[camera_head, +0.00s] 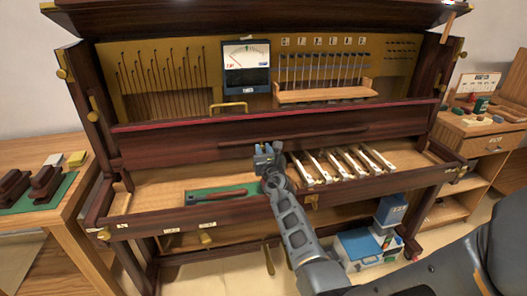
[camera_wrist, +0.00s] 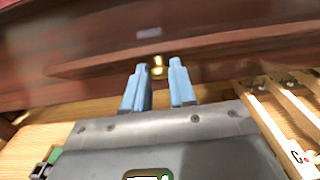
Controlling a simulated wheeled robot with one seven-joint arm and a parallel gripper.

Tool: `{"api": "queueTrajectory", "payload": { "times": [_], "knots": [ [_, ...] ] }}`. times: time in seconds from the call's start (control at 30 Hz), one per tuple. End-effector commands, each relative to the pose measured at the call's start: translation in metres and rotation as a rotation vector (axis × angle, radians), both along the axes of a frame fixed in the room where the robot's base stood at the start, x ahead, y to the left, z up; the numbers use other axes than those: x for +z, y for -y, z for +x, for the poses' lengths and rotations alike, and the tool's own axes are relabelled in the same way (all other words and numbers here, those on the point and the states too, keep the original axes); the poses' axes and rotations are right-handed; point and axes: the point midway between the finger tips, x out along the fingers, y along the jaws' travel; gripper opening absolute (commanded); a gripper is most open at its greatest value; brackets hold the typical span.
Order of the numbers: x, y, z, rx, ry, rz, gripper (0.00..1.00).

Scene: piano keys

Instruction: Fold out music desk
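A long dark red-brown wooden panel (camera_head: 190,140), which looks like the music desk, stands upright across the piano and carries a raised strip (camera_head: 320,133). The panel and strip also fill the upper part of the wrist view (camera_wrist: 75,62). My gripper (camera_head: 266,148) is in front of the panel's middle. In the wrist view its two blue fingers (camera_wrist: 159,66) are apart, pointing at the panel. A small brass knob (camera_wrist: 158,59) shows in the gap between the fingertips; I cannot tell whether they touch it. In the head view my gripper hides the knob.
White key levers (camera_head: 345,165) lie right of my gripper. A green tray (camera_head: 215,194) with a red-handled tool lies below left. A gauge (camera_head: 246,65) and a small wooden rack (camera_head: 325,93) stand above the panel. Side benches (camera_head: 72,218) flank the piano.

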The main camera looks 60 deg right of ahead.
Motion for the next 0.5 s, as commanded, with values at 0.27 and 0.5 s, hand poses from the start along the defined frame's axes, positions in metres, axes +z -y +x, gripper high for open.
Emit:
{"api": "queueTrajectory", "payload": {
  "times": [0.27, 0.5],
  "knots": [
    [-0.0001, -0.0001, -0.0001, 0.0, 0.0, 0.0, 0.0],
    [-0.005, 0.0002, 0.0001, 0.0, 0.008, -0.01, 0.0]
  ]
}}
